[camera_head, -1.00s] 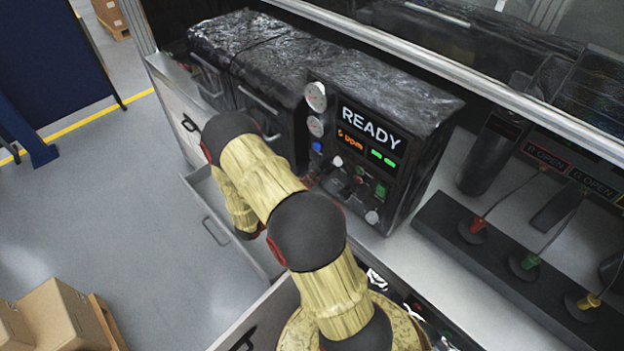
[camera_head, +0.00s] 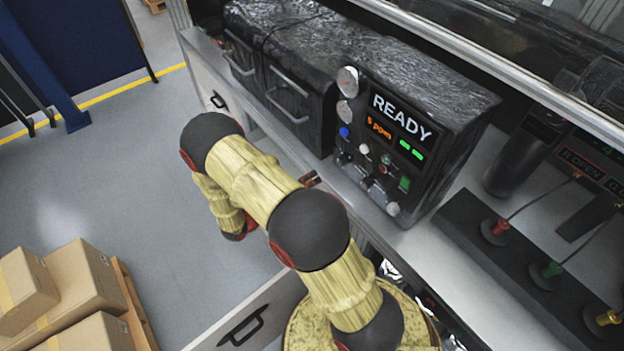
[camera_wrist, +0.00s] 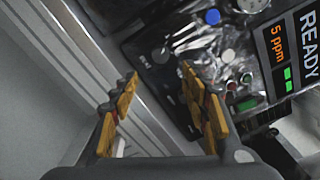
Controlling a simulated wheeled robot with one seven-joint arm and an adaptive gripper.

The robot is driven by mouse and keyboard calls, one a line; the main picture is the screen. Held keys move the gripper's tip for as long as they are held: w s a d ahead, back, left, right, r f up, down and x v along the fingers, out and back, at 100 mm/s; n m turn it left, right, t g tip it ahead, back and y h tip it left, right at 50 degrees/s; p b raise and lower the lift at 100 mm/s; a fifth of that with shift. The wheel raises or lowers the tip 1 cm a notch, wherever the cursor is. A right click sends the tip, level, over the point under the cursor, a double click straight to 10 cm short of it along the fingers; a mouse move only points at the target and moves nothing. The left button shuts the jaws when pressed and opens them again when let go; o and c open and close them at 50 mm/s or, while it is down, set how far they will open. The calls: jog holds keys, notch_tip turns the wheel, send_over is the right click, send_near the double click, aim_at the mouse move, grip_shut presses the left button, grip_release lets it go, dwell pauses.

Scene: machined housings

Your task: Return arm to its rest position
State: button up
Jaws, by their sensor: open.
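My gripper shows in the wrist view (camera_wrist: 158,105), its two yellow-padded fingers apart with nothing between them. It faces the front of a black machine with a READY display (camera_wrist: 292,50); the depth between them is hard to tell. In the head view my arm is bent over the near side of the bench, in front of the black machine (camera_head: 400,140). My gripper is mostly hidden behind the arm there.
The black machine has knobs, coloured buttons and gauges on its front. Lever valves with red, green and yellow parts (camera_head: 548,270) stand at right. Cardboard boxes (camera_head: 75,285) sit on a pallet at lower left. The grey floor (camera_head: 110,180) at left is clear.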

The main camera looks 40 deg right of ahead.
dwell(0.5)
jog(key=s+a+f+m+g+y+b, duration=0.2)
jog(key=s+a+m+g+y, duration=0.55)
jog(key=s+m, duration=0.7)
jog(key=w+a+r+m+t+y+b, duration=0.1)
jog(key=a+r+m+t+y+b, duration=0.35)
jog(key=a+m, duration=0.2)
jog(key=w+a+r+m+t+y+b, duration=0.1)
jog(key=a+r+m+t+y+b, duration=0.2)
jog(key=a+m+t+y, duration=0.25)
jog(key=s+a+r+m+t+b, duration=0.2)
jog(key=a+r+t+b, duration=0.2)
jog(key=r+b, duration=0.3)
jog(key=shift+a+r+t+b, duration=0.35)
jog(key=shift+r+t+b, duration=0.05)
jog(key=shift+r+t, duration=0.1)
